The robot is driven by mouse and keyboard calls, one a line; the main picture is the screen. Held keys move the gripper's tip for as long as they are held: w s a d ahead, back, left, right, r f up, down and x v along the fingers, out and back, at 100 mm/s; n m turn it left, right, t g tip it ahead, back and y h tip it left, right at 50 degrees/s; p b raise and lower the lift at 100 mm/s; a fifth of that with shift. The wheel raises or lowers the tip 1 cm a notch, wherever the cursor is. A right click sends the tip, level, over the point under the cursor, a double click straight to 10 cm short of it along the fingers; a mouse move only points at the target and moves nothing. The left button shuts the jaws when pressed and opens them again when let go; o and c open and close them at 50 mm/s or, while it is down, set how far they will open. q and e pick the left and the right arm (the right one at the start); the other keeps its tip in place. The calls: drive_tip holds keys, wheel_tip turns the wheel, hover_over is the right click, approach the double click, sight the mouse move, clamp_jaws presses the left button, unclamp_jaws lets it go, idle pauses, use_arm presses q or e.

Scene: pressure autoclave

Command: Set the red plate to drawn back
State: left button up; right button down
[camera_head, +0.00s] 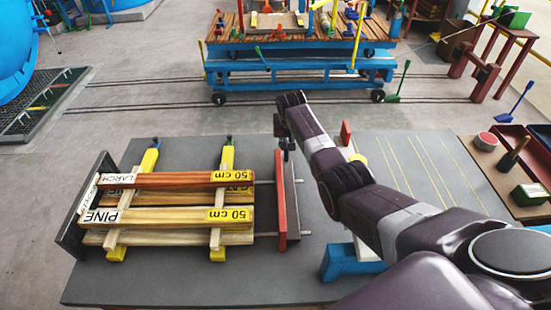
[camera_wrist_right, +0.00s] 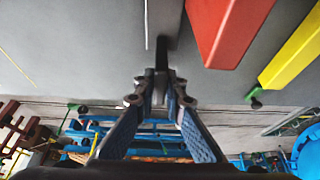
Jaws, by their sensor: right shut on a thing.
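The red plate (camera_head: 280,205) stands upright to the right of the board stack, with a gap between it and the board ends. A dark grey piece (camera_head: 294,212) is right behind its right side, and thin rods stick out to the right. A red face, likely the plate (camera_wrist_right: 225,25), shows at the top of the right wrist view. My right gripper (camera_head: 287,150) is at the plate's far end. In the wrist view its fingers (camera_wrist_right: 160,92) are closed on a narrow dark handle (camera_wrist_right: 161,56). My left gripper is not in view.
Boards (camera_head: 165,217) labelled larch and pine lie on yellow supports (camera_head: 228,157) against a dark end wall (camera_head: 88,205) on the grey table (camera_head: 190,285). A blue block (camera_head: 345,262) sits under my right arm. A blue cart (camera_head: 300,68) stands beyond.

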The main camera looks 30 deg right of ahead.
drive_tip(key=shift+s+d+r+p, duration=0.1)
drive_tip(key=shift+s+d+p, duration=0.25)
drive_tip(key=shift+d, duration=0.25)
drive_tip(key=shift+s+d+r+p, duration=0.1)
drive_tip(key=shift+s+d+p, duration=0.2)
drive_tip(key=shift+d, duration=0.3)
drive_tip(key=shift+s+d+f, duration=0.1)
drive_tip(key=shift+d+f, duration=0.05)
drive_tip(key=shift+d, duration=0.4)
drive_tip(key=c, duration=2.2)
unclamp_jaws()
drive_tip(key=shift+s, duration=0.1)
drive_tip(key=shift+c, duration=0.2)
drive_tip(key=shift+o, duration=1.3)
drive_tip(key=shift+d, duration=0.1)
drive_tip(key=shift+s+a+r, duration=0.1)
drive_tip(key=shift+a+r, duration=0.15)
drive_tip(key=shift+r, duration=0.25)
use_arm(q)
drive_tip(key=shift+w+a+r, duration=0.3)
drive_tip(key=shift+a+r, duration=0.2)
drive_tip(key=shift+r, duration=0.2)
use_arm(e)
drive_tip(key=v, duration=1.1)
drive_tip(key=shift+d, duration=0.2)
drive_tip(key=shift+f, duration=0.1)
